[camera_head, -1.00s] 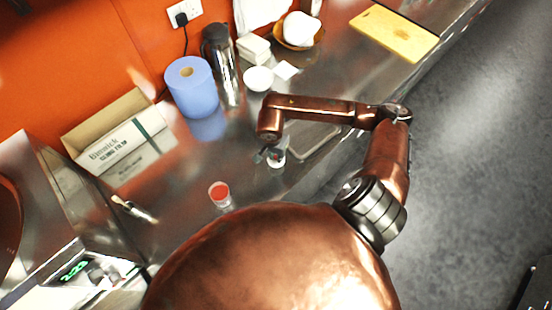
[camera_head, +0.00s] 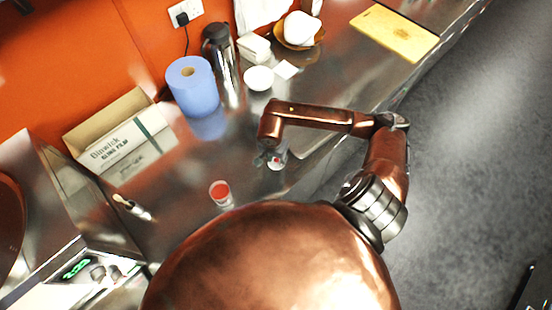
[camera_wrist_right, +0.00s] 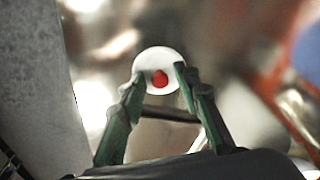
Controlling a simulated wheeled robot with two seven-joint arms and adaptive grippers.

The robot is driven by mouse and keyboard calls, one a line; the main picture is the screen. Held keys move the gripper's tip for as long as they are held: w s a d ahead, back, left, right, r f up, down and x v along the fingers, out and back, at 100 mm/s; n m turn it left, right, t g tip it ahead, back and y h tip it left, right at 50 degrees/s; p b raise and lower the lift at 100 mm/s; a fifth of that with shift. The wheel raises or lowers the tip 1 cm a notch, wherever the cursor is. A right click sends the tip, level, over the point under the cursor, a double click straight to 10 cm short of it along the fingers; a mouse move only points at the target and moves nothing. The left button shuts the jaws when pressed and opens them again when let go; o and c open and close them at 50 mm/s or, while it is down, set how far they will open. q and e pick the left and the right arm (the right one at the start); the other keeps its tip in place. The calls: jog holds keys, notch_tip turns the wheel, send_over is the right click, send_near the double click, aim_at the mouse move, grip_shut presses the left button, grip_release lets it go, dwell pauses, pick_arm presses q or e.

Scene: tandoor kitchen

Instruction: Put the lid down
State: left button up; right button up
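The lid (camera_head: 277,162) is a small white disc with a red spot on its face. It is at the end of my right gripper (camera_head: 268,158), over the steel counter. In the right wrist view the lid (camera_wrist_right: 150,62) sits between the green fingertips of the right gripper (camera_wrist_right: 157,82), which look shut on its edges. A gap between lid and counter cannot be judged. A small clear cup with red contents (camera_head: 220,193) stands to the lower left of the lid in the head view. My left gripper is not in view.
A cling film box (camera_head: 125,147), a blue paper roll (camera_head: 192,88), a steel flask (camera_head: 222,65) and a white bowl (camera_head: 258,78) line the back. A yellow board (camera_head: 393,33) lies at the upper right. The counter (camera_head: 175,205) around the red cup is mostly clear.

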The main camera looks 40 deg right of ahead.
aim_at(274, 167)
jog(key=shift+r, duration=0.25)
notch_tip(274, 167, up, 12)
jog(key=a+b, duration=0.1)
jog(key=shift+s+a+f, duration=0.15)
jog(key=shift+s+a, duration=0.15)
jog(key=shift+s, duration=0.1)
dwell(0.5)
